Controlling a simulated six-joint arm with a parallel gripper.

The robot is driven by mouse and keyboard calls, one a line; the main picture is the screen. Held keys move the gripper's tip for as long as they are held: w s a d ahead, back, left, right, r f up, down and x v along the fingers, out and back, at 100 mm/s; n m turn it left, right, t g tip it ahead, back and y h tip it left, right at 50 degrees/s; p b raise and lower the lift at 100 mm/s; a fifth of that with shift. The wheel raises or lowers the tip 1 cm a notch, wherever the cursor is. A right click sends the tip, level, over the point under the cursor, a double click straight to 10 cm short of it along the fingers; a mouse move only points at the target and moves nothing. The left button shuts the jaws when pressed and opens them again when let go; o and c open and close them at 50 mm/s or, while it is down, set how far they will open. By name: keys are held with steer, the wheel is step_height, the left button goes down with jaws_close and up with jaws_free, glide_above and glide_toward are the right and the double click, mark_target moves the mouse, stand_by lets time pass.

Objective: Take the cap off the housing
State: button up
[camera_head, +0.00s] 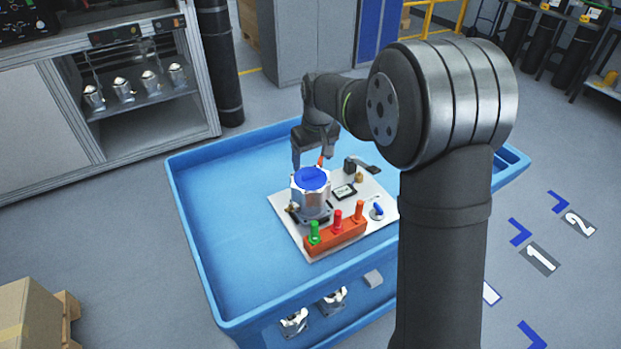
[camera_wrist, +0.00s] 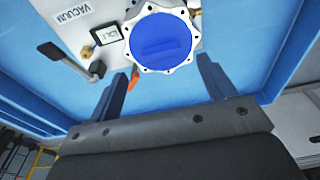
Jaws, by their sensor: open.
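The silver housing (camera_head: 311,199) stands upright on a light plate on the blue cart. Its round blue cap (camera_head: 312,178) sits on top. In the wrist view the cap (camera_wrist: 160,45) shows from above as a blue disc with a raised bar, ringed by the scalloped housing rim (camera_wrist: 133,62). My gripper (camera_head: 313,157) is above and behind the housing in the head view. In the wrist view my gripper (camera_wrist: 166,72) is open, with its two fingers apart and the cap beyond and between their tips. Nothing is held. The fingers appear clear of the cap.
An orange block (camera_head: 335,235) with green, red and orange handles stands in front of the housing. A small display (camera_head: 344,191), a black lever (camera_head: 366,167) and a blue-topped knob (camera_head: 377,211) are to its right. The cart's left side (camera_head: 225,225) is clear.

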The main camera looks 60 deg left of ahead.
mark_target(310, 172)
steer(key=f, duration=0.4)
steer(key=shift+s+a+f, duration=0.1)
steer(key=shift+a+f, duration=0.2)
steer(key=shift+f, duration=0.1)
steer(key=c, duration=1)
steer(key=shift+c, duration=0.3)
steer(key=shift+r, duration=0.15)
